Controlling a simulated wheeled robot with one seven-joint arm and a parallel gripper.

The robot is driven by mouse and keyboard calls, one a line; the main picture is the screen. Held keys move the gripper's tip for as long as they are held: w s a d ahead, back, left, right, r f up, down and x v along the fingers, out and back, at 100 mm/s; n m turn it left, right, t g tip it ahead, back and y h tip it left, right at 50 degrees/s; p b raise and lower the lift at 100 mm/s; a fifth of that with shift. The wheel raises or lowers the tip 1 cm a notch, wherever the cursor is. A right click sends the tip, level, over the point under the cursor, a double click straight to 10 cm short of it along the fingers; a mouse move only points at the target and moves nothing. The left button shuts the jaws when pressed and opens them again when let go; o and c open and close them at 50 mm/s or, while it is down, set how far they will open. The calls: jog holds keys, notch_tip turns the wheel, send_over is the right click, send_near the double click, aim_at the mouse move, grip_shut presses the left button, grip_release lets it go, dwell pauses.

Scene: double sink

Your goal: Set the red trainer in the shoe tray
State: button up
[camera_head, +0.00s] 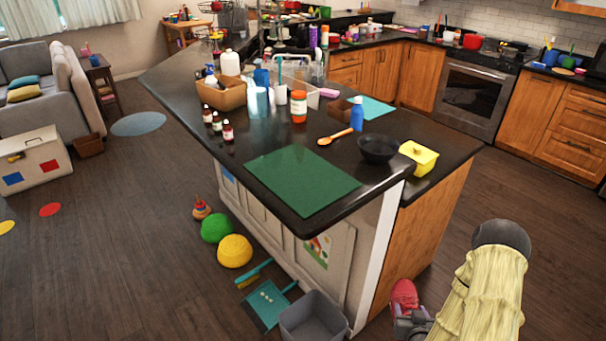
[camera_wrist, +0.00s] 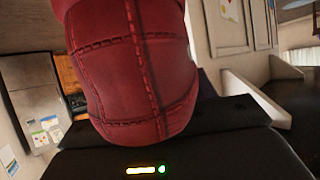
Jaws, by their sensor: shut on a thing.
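The red trainer (camera_head: 404,293) is low at the bottom of the head view, beside the wooden end of the island. My gripper (camera_head: 408,316) is shut on it, and my arm comes in from the lower right. In the wrist view the trainer (camera_wrist: 135,70) fills the upper middle, its red stitched panels close to the camera. The dark gripper body lies below it, and the fingertips are hidden there. I cannot make out a shoe tray in either view.
The island counter (camera_head: 225,130) stands left of my gripper, with a green mat (camera_head: 302,181) and a black bowl (camera_head: 378,149) on top. A grey bin (camera_head: 313,318), a teal dustpan (camera_head: 267,306) and a yellow ball (camera_head: 234,251) are on the floor. Floor right of the island is clear.

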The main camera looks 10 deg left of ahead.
aim_at(411, 309)
notch_tip(411, 309, up, 24)
jog(key=p, duration=2.4)
jog(key=shift+a, duration=0.1)
